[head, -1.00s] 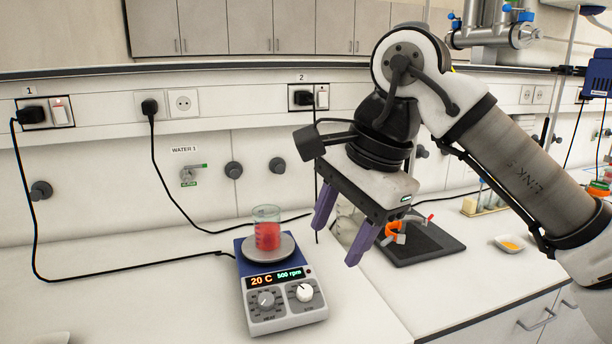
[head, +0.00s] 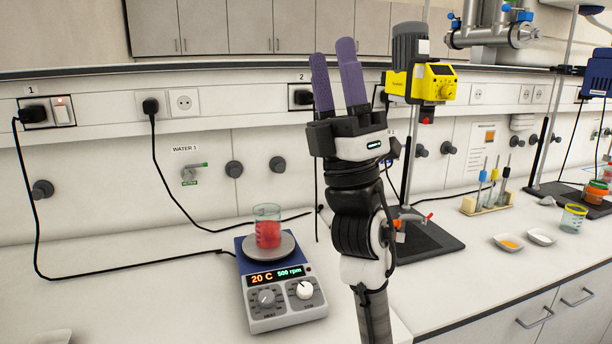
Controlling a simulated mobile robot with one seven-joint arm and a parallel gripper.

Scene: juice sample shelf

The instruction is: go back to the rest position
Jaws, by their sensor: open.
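My gripper (head: 332,50) points straight up in the middle of the head view. Its two purple fingers are apart with nothing between them. The arm below it rises upright from the bottom edge, in front of the bench. The gripper touches nothing that I can see and stands in front of the wall with the sockets. It hides part of the second switch and the wall behind it.
A hotplate stirrer (head: 284,300) showing 20 C and 500 rpm bears a beaker of red liquid (head: 267,232), left of my arm. A yellow overhead stirrer (head: 433,82) stands behind to the right. A tube rack (head: 486,204) and two small dishes are further right. The left bench is largely clear.

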